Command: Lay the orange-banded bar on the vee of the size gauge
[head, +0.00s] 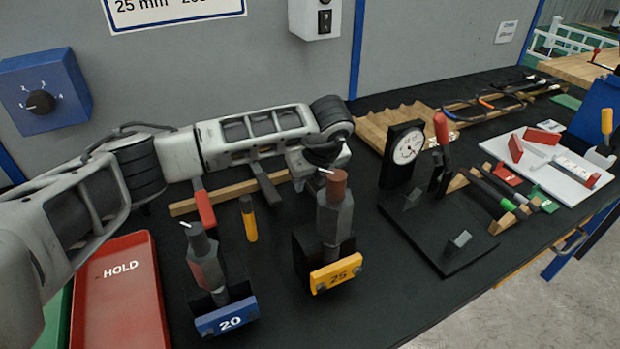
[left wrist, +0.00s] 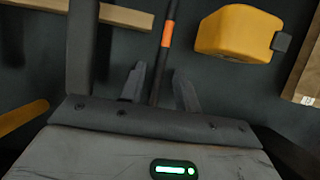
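The orange-banded bar (left wrist: 168,34) is dark and thin. In the left wrist view it runs up between the two fingers of my left gripper (left wrist: 159,78), with a small gap on each side, so the fingers look open around or above it. In the head view my left wrist (head: 325,150) is behind the brown-topped grey post, and its fingers are hidden. An orange band (head: 485,103) also shows among bars at the back; I cannot tell whether it is the same bar. The size gauge appears to be the dial stand (head: 405,148) on a black base with small grey blocks (head: 459,241).
The grey post above the yellow 25 plate (head: 336,273) and the blue 20 plate (head: 227,316) stand in front of my arm. A red HOLD tray (head: 120,300) lies left. A ridged wooden rack (head: 385,125) is behind the dial. A white board (head: 560,180) lies right.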

